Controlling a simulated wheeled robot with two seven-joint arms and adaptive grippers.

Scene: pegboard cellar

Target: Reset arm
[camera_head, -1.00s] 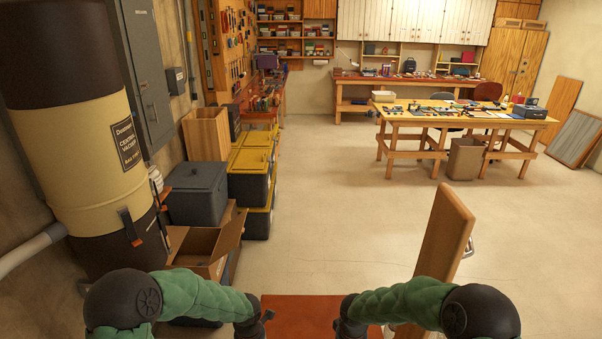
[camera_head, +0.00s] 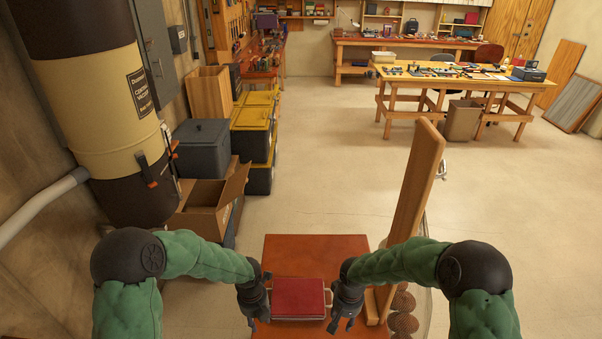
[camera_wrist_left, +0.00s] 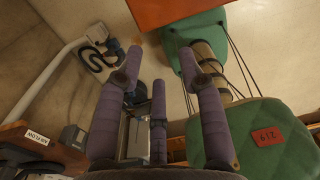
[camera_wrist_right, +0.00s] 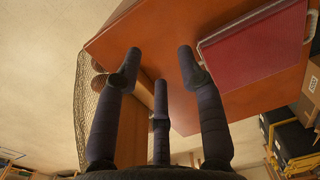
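My left gripper (camera_head: 260,318) hangs at the left edge of the red-brown tabletop in the head view. In the left wrist view its fingers (camera_wrist_left: 165,75) are spread with nothing between them. My right gripper (camera_head: 342,322) hangs over the right part of the tabletop, right of a flat red book-like object. In the right wrist view its fingers (camera_wrist_right: 157,70) are also spread and empty. Both grippers are apart from the red object. Both green arms are bent, with the forearms angled inward.
The red object (camera_head: 298,297) lies on the red-brown tabletop (camera_head: 315,250). A tall wooden board (camera_head: 415,205) stands at its right, beside a netted holder with brown balls (camera_head: 404,322). An open cardboard box (camera_head: 212,205) and bins stand left. The floor ahead (camera_head: 330,150) is clear.

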